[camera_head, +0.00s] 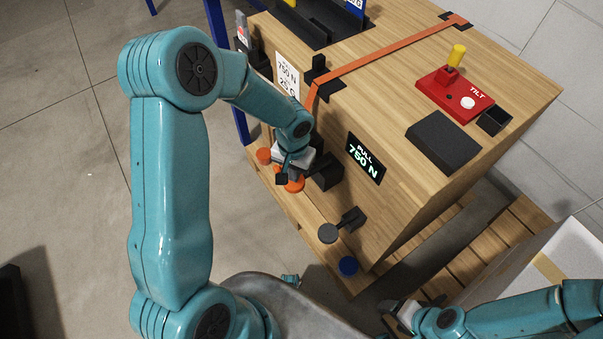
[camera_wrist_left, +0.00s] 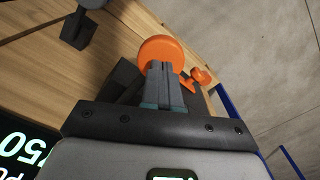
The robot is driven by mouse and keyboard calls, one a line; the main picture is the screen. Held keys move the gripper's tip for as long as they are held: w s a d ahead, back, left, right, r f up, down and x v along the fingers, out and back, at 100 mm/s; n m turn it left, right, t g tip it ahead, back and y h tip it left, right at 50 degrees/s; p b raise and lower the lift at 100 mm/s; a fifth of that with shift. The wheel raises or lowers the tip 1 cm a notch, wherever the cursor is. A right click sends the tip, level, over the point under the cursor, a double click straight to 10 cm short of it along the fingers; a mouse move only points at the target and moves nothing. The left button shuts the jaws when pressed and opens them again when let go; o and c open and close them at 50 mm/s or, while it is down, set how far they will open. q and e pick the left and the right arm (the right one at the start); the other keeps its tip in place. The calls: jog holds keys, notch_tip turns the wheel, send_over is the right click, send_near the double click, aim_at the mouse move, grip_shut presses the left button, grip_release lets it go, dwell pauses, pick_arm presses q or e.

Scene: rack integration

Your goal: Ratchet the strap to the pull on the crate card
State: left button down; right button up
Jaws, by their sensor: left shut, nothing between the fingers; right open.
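An orange strap (camera_head: 385,55) runs over the wooden crate (camera_head: 400,95) and down its near side. The white crate card (camera_head: 287,75) on that side reads 750 N, with a second line partly hidden. A black display (camera_head: 365,160) reads PULL 750 N. My left gripper (camera_head: 288,181) is shut and empty at an orange round knob (camera_head: 293,186) beside a black block (camera_head: 326,171). In the left wrist view the shut fingertips (camera_wrist_left: 162,68) overlap the orange knob (camera_wrist_left: 160,48); whether they touch it I cannot tell. My right gripper (camera_head: 393,312) is open, low at the right, away from the crate.
A red TILT unit (camera_head: 455,94) with a yellow handle and a black box (camera_head: 443,141) sit on the crate. A pallet (camera_head: 480,240) and a white box (camera_head: 560,260) lie right.

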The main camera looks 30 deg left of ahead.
dwell(0.3)
pick_arm(q)
notch_tip(320, 180, up, 7)
jog(key=p, duration=0.4)
jog(key=shift+p, duration=0.3)
jog(key=s+d+f+h+p, duration=0.4)
jog(key=s+d+f, duration=0.4)
jog(key=s+d, duration=0.6)
jog(key=shift+s+d+n+p, duration=0.3)
jog(key=shift+s+d+p, duration=0.1)
jog(key=shift+p, duration=0.45)
